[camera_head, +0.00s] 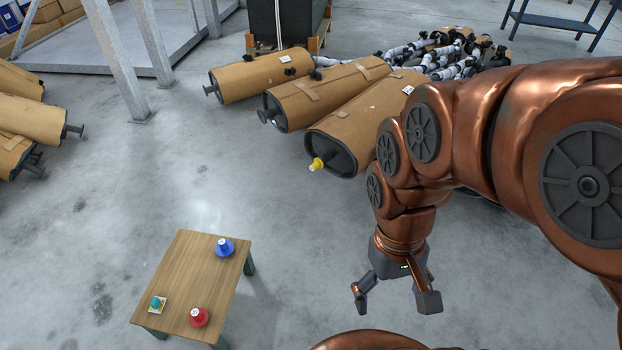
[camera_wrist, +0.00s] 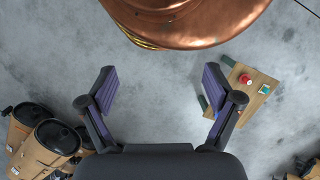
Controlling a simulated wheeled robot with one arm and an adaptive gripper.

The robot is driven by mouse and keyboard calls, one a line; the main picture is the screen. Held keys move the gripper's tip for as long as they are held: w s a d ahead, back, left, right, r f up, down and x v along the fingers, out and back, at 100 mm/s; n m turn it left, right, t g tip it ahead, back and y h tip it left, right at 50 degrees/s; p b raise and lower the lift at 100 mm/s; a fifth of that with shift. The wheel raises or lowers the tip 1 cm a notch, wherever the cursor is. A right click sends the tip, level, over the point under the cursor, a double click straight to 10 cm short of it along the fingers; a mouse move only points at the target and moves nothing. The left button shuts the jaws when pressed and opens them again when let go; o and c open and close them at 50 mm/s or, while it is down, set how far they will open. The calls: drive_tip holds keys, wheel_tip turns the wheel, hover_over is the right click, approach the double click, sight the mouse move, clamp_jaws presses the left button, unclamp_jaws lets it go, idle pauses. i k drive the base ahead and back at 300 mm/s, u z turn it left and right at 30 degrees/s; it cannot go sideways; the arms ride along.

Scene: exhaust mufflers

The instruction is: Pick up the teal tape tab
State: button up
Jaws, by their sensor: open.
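The teal tape tab (camera_head: 155,303) is a small teal piece on a pale yellow and white square, at the front left corner of a small wooden table (camera_head: 195,272). It also shows in the wrist view as a tiny teal patch (camera_wrist: 264,90) at the right. My gripper (camera_head: 396,298) is open and empty, pointing down over bare floor well to the right of the table. In the wrist view my gripper (camera_wrist: 159,80) has its two purple-padded fingers wide apart. The right finger covers part of the table there.
A red cone-shaped piece (camera_head: 199,317) sits near the tab, and a blue one (camera_head: 225,247) at the table's far right corner. More mufflers (camera_head: 32,118) lie at the left. Floor between table and gripper is clear.

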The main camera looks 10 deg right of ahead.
sight(157, 303)
drive_tip(key=u, duration=1.7)
drive_tip(key=i, duration=0.6)
drive_tip(key=u, duration=2.15)
